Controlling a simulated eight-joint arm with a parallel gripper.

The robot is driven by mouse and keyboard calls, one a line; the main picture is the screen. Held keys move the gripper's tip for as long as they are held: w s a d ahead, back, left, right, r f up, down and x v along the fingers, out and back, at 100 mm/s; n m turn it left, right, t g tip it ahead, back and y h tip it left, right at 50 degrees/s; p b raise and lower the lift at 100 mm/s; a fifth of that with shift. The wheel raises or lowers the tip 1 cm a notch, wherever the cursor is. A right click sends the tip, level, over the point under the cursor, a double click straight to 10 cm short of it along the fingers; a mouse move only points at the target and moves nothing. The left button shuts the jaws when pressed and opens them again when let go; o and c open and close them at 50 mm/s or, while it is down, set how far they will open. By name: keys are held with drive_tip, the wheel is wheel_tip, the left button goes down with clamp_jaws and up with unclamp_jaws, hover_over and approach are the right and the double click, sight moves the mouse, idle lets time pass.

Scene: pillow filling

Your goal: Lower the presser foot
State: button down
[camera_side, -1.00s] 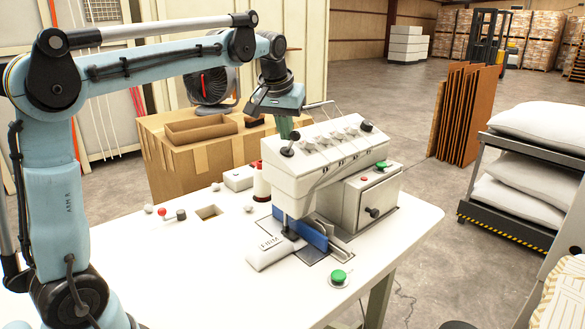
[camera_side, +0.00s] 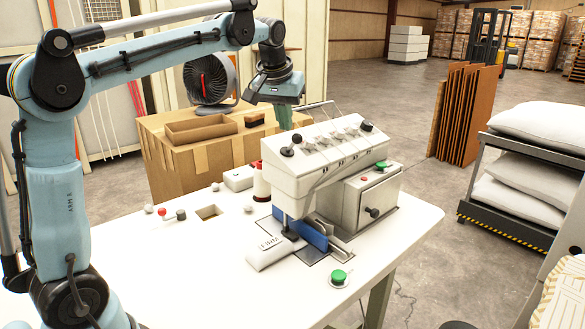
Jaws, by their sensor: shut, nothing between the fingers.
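The white sewing machine (camera_side: 315,172) stands on the white table. Whether the presser foot is up or down is too small to tell. Black ball-ended levers, one at the head's left end (camera_side: 287,151), show on the machine. My gripper (camera_side: 284,119) is shut and empty, pointing down behind the head's top left edge. Its fingertips are partly hidden, so I cannot tell whether they touch anything.
A cardboard box (camera_side: 190,157) with a fan (camera_side: 209,80) on top is behind the table. Green buttons (camera_side: 338,276) sit on the table and control box. The front left tabletop is clear.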

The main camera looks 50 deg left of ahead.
drive_tip(key=shift+a+r, duration=0.2)
drive_tip(key=shift+r, duration=0.7)
drive_tip(key=shift+a+r, duration=0.15)
drive_tip(key=shift+r, duration=0.75)
drive_tip(key=s+d+f+m+t+h, duration=0.1)
drive_tip(key=s+d+f+m, duration=0.2)
drive_tip(key=s+d+f, duration=0.3)
drive_tip(key=s+d+f+m+t+h, duration=0.1)
drive_tip(key=s+d+f+m+t, duration=0.1)
drive_tip(key=s+d+f, duration=0.5)
drive_tip(key=s+f+m, duration=0.1)
drive_tip(key=s+f, duration=0.3)
drive_tip(key=f, duration=0.1)
drive_tip(key=shift+d, duration=0.25)
